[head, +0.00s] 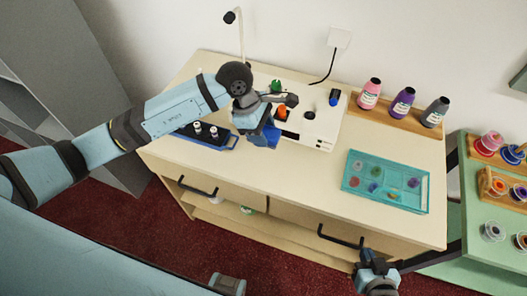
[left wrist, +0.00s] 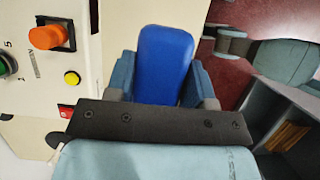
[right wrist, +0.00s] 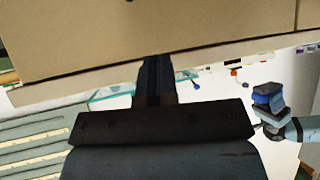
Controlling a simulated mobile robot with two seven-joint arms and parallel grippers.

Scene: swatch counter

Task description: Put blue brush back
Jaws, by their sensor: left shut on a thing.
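My left gripper (head: 264,122) is shut on a blue, round-ended block, which I take to be the blue brush (head: 268,137). It holds it in front of the white machine, toward the counter's front. In the left wrist view the blue brush (left wrist: 165,62) sits between the fingers; no bristles show. In the right wrist view the blue brush (right wrist: 268,100) is small at the right. My right gripper (head: 376,272) is low in front of the counter, near the right drawer handle (head: 340,237). Its fingers (right wrist: 156,80) look shut and empty.
The white machine (head: 322,123) carries green, orange and blue parts. A blue rack (head: 228,147) with white-capped vials stands at the counter's left. A teal tray (head: 350,183) lies at the right, bottles (head: 403,102) behind it. The counter (head: 300,178) is clear in front.

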